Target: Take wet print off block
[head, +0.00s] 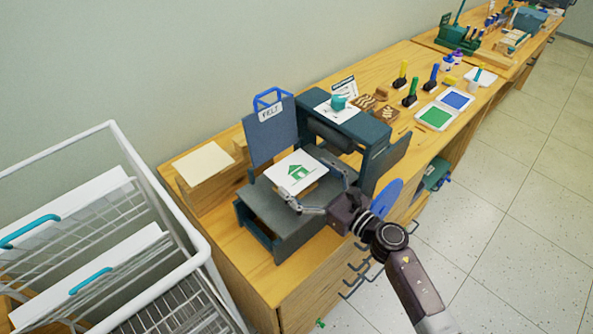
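The wet print (299,172), a white sheet with a green house picture, lies on top of the block on the press bed (262,207). The block is mostly hidden under the sheet. My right gripper (312,186) reaches in from the lower right. Its fingers are spread apart at the sheet's near right edge, and no sheet shows pinched between them. I cannot tell whether a fingertip touches the sheet. The blue-grey felt flap (271,135), labelled FELT, stands raised behind the print. My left gripper is out of view.
A white wire drying rack (196,236) with sheets on its shelves stands at the left. The press roller frame (345,122) rises just right of the print. Ink pads (435,117), stamps and brayers lie farther along the wooden bench (257,283). Paper (203,161) is stacked at the bench's left.

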